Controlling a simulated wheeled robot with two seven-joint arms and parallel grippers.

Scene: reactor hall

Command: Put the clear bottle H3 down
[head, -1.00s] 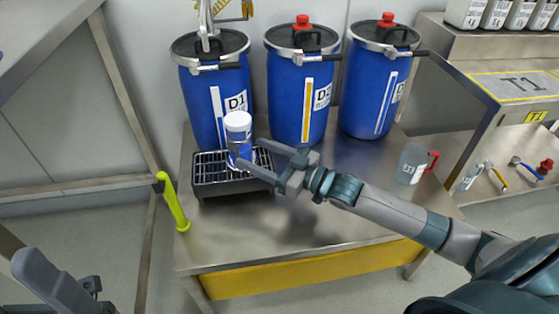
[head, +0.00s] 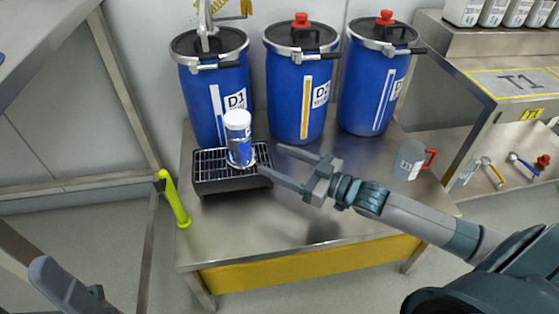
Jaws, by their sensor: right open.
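The clear bottle H3 (head: 239,150), with a white cap and blue contents or label, stands upright on the black gridded tray (head: 210,182) at the left of the steel table, in front of drum D1. Its label cannot be read. My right gripper (head: 277,166) is open and empty, with its fingers pointing left toward the bottle and apart from it, to the bottle's right. Part of my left gripper (head: 62,284) shows at the lower left corner; its jaw state is unclear.
Blue drums D1 (head: 207,105), D2 (head: 290,112) and a third (head: 368,100) line the back of the table. A clear jug with a red handle (head: 409,161) stands at the right. A yellow-green handle (head: 174,198) rises at the left edge. The table front (head: 270,235) is clear.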

